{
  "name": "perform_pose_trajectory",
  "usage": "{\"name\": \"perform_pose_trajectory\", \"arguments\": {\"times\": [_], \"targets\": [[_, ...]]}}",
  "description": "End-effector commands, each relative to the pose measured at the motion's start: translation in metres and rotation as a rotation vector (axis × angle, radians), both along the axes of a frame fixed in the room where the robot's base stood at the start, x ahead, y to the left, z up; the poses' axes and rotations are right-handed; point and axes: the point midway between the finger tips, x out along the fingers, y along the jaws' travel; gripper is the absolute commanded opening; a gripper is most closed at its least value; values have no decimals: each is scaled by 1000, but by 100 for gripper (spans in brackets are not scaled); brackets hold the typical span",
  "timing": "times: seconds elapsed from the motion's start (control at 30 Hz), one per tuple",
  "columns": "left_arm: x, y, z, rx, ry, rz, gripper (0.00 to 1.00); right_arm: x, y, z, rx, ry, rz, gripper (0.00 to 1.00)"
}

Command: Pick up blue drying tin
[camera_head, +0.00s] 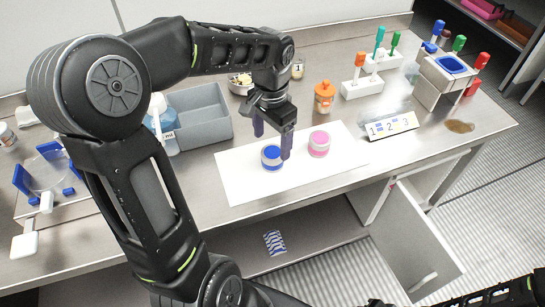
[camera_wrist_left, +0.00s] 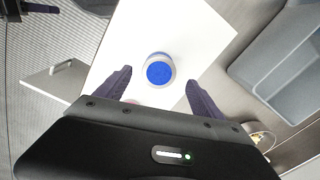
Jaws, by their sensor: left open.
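The blue drying tin (camera_head: 272,158) stands upright on a white mat (camera_head: 240,187) on the steel counter. Its round blue lid also shows in the left wrist view (camera_wrist_left: 159,73). My left gripper (camera_head: 272,143) is open and empty, above and around the tin's side of the mat, with one finger to each side. In the left wrist view its fingers (camera_wrist_left: 158,88) stand apart with the tin between and beyond them. Whether they touch it cannot be told. A pink tin (camera_head: 319,144) stands just right of the blue one. My right gripper does not show clearly.
A grey bin (camera_head: 202,117) stands left of the mat. An orange bottle (camera_head: 324,97), a numbered sign (camera_head: 391,126) and racks with coloured handles (camera_head: 362,88) stand behind and right. An open cabinet door (camera_head: 415,240) hangs below the counter front.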

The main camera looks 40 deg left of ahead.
Motion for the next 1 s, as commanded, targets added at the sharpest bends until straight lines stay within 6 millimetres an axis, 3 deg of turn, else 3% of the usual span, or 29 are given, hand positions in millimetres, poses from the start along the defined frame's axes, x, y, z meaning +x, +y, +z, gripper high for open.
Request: {"name": "perform_pose_trajectory", "arguments": {"times": [0.17,0.47,1.0], "targets": [[0,0,-10,-1,3,1,78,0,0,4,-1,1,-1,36],[0,-2,-50,-3,2,1,78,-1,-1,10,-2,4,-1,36],[1,-2,-52,-1,-1,0,78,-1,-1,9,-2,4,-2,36]]}}
